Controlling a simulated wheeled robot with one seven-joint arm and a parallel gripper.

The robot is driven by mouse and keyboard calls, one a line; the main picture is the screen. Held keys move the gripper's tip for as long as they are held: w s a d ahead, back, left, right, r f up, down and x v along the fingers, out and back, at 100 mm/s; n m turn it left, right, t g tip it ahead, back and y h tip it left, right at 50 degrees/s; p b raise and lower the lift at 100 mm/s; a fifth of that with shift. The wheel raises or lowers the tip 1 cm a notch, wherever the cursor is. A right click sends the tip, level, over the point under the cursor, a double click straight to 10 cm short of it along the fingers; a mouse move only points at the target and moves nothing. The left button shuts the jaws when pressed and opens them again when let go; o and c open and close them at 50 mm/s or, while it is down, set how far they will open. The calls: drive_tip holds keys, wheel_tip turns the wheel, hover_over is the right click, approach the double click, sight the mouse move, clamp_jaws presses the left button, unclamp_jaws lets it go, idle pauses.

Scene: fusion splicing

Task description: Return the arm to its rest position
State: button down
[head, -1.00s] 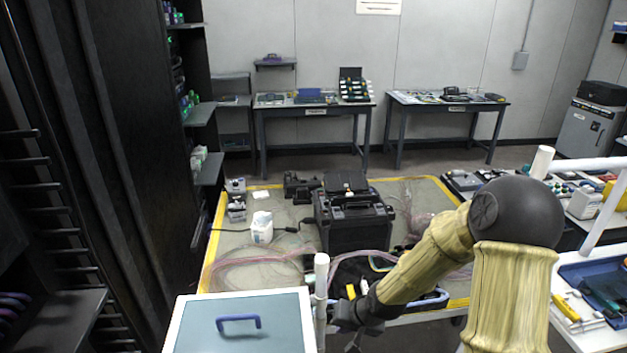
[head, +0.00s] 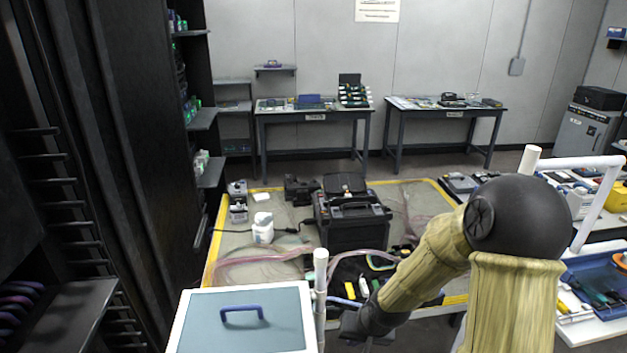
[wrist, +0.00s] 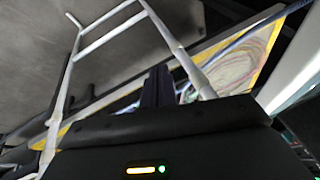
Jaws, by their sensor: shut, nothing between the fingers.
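My arm, in a yellowish sleeve with a black elbow, reaches down and left at the lower right of the head view. My gripper (head: 352,335) is at its dark end, low in the head view, beside a white post and in front of the splicing table. In the wrist view my gripper (wrist: 158,85) shows as dark fingers close together, shut and empty. Its tips are apart from the white rail frame (wrist: 110,35) behind them. No object is held.
A black fusion splicer (head: 350,220) stands on the yellow-edged table (head: 235,240). A white box lid with a blue handle (head: 243,318) lies left of my gripper. White rails (head: 590,162) and a blue tray (head: 590,275) are on the right. A dark rack (head: 90,150) stands left.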

drive_tip(key=s+d+r+h, duration=0.1)
drive_tip(key=s+d+r, duration=0.2)
drive_tip(key=s, duration=0.3)
drive_tip(key=s+d+r+n+g+h, duration=0.1)
drive_tip(key=s+d+r, duration=0.1)
drive_tip(key=s+r, duration=0.4)
drive_tip(key=shift+d+r, duration=0.15)
drive_tip(key=shift+d, duration=0.25)
drive_tip(key=shift+w, duration=0.15)
idle(0.3)
